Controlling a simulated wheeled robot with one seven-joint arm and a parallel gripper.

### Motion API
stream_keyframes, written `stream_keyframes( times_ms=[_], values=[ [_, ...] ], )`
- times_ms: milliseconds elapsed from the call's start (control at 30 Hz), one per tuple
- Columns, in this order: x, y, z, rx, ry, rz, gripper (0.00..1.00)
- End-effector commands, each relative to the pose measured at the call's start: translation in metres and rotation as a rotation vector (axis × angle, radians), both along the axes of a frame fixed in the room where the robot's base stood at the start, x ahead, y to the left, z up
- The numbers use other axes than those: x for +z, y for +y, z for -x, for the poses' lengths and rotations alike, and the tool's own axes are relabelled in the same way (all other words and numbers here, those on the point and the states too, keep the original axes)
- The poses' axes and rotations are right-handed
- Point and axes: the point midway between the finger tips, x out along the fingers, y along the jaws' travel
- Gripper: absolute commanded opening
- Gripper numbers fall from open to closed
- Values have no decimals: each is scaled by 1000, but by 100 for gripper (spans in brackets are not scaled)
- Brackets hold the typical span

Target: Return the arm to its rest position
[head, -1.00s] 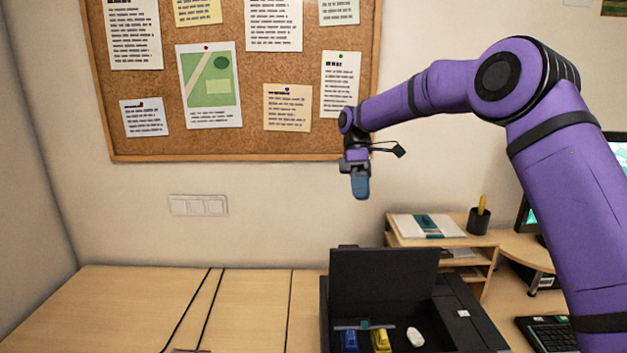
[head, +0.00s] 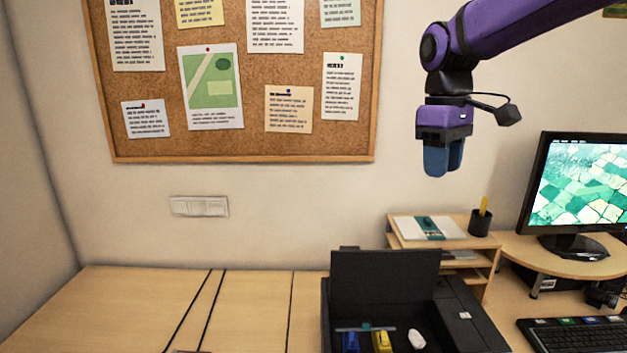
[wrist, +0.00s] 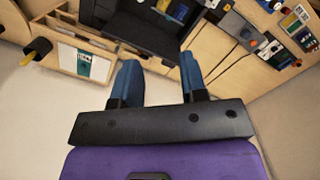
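My purple arm reaches in from the upper right of the head view. My gripper (head: 443,160) hangs with its blue fingers pointing down, high above the desk and in front of the white wall, between the corkboard and the monitor. In the wrist view the two blue fingers of my gripper (wrist: 160,82) stand apart with nothing between them. The gripper is open and empty. It touches nothing.
A black open case (head: 385,277) on the desk holds a blue item (head: 350,342), a yellow item (head: 382,341) and a white item (head: 416,339). A wooden shelf (head: 440,240) with a pen cup (head: 479,222), a monitor (head: 578,185) and a keyboard (head: 575,334) stand right. The desk's left is mostly clear.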

Motion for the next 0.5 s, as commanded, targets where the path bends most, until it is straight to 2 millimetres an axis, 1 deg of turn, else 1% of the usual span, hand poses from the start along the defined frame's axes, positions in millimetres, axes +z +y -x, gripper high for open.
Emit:
stream_keyframes(
  times_ms=[33,233,500],
  values=[
    [4,-6,13,-33,-31,0,39],
    [9,-27,59,-166,-138,-8,39],
    [3,-53,120,-344,-280,-45,39]
  ],
)
